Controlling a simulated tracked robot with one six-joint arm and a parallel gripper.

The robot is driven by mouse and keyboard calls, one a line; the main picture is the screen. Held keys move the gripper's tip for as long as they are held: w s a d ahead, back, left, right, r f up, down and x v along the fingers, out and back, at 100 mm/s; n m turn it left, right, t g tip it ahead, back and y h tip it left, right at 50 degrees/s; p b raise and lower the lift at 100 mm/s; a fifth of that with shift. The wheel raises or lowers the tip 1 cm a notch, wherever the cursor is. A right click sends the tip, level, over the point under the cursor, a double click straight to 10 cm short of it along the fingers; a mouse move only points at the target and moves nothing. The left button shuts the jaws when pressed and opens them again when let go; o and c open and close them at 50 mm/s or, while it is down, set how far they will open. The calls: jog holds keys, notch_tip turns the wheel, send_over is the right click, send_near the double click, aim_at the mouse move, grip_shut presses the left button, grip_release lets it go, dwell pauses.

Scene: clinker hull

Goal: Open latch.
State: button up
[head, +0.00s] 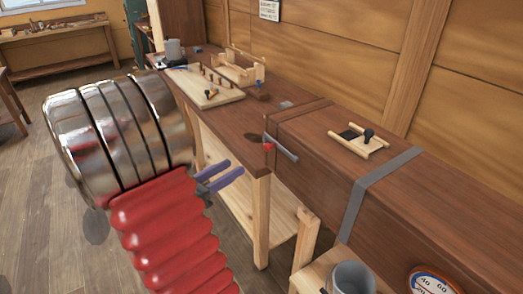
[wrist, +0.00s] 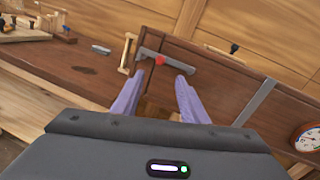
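A grey metal bar (head: 281,148) with a red end piece (head: 268,147) lies at the near end of the dark wooden chest-like box; I cannot tell whether it is the latch. In the wrist view the grey bar (wrist: 190,62) and the red piece (wrist: 160,60) are just beyond my fingertips. A small pale wooden fitting with a black knob (head: 368,134) sits on the box top, farther right. My gripper (head: 235,167) has purple fingers, apart and empty, left of and nearer than the bar. The wrist view shows the gap between the fingers (wrist: 160,76).
The workbench (head: 232,110) carries a pale board with pegs (head: 205,88) and a wooden rack (head: 238,68). A grey strap (head: 368,188) crosses the box. A dial gauge (head: 433,281) and a grey cup (head: 352,277) are at the near right. Open floor lies left.

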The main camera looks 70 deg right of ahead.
jog(key=x, duration=1.4)
dwell(0.4)
jog(key=shift+a, duration=0.1)
jog(key=shift+c, duration=0.4)
grip_shut()
